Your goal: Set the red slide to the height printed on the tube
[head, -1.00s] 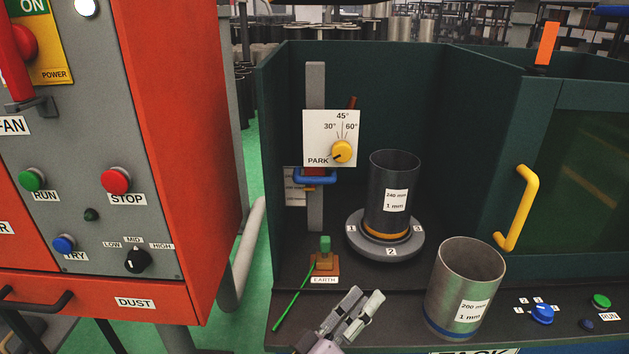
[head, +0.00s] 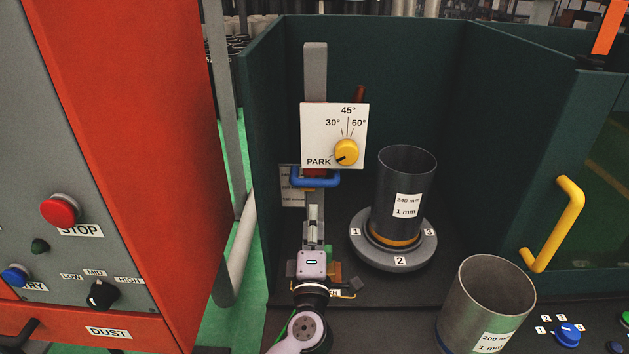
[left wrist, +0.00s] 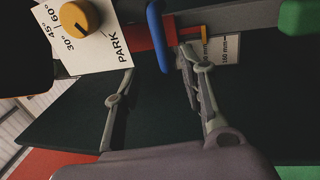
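The red slide (head: 314,171) sits on an upright grey post (head: 316,75), mostly hidden behind a white angle plate. Its blue handle (head: 316,181) sticks out below the plate. The slide also shows in the left wrist view (left wrist: 136,38), with the handle (left wrist: 157,36) in front. A dark tube (head: 403,180) labelled 240 mm, 1 mm stands upright on the round turntable (head: 365,250). My left gripper (head: 314,213) is just below the handle. In the left wrist view its fingers (left wrist: 157,64) are apart and empty, with the handle beyond the gap. My right gripper is not in view.
The angle plate (head: 320,150) has a yellow knob (head: 346,152) set at PARK. A scale card (head: 291,188) is partly hidden behind the post. A grey tube (head: 487,300) labelled 200 mm stands at front right. The green-topped EARTH block is mostly hidden by my left arm.

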